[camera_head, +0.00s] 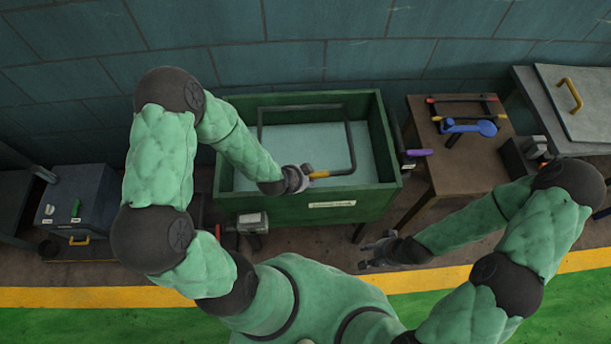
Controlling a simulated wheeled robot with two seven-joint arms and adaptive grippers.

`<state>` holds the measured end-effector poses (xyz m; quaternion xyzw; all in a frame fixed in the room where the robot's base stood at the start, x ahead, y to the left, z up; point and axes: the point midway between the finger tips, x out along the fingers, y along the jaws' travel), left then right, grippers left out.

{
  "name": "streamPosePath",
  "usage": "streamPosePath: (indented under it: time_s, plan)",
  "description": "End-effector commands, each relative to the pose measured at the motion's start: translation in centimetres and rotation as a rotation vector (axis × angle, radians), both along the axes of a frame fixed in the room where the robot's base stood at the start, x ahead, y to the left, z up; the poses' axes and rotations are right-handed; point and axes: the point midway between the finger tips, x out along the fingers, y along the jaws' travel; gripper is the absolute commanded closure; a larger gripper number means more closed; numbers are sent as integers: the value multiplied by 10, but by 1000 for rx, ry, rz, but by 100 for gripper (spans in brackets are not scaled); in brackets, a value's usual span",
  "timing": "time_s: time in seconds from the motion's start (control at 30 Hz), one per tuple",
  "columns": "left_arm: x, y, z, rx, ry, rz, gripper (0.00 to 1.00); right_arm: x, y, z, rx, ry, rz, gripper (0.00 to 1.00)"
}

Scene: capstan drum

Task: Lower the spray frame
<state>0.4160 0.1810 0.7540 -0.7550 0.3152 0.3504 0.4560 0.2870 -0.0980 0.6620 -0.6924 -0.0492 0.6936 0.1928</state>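The frame's height above the pale tank floor is hard to judge. My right gripper (372,257) is empty, its dark fingers apart, in front of the tank's right end and low over the floor.
A brown table (465,165) at right holds a blue tool (470,127) and a red-and-yellow-ended frame (466,100). A purple handle (418,153) sticks out at the tank's right. A grey box (85,195) stands at left. A grey lidded bench (575,105) is far right.

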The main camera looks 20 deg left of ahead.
Motion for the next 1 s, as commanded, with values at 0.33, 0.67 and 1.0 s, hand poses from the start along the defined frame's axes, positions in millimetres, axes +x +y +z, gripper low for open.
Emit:
streamPosePath:
  time_s: [0.33, 0.67, 1.0]
  plan:
    - [-4, -2, -2, -3, 11, -4, 40, 0, 0, 0, 0, 0, 0, 60]
    - [-3, -1, -1, -2, 7, -3, 40, 0, 0, 0, 0, 0, 0, 60]
    - [-17, 4, 23, -1, 3, -1, 40, 0, 0, 0, 0, 0, 0, 60]
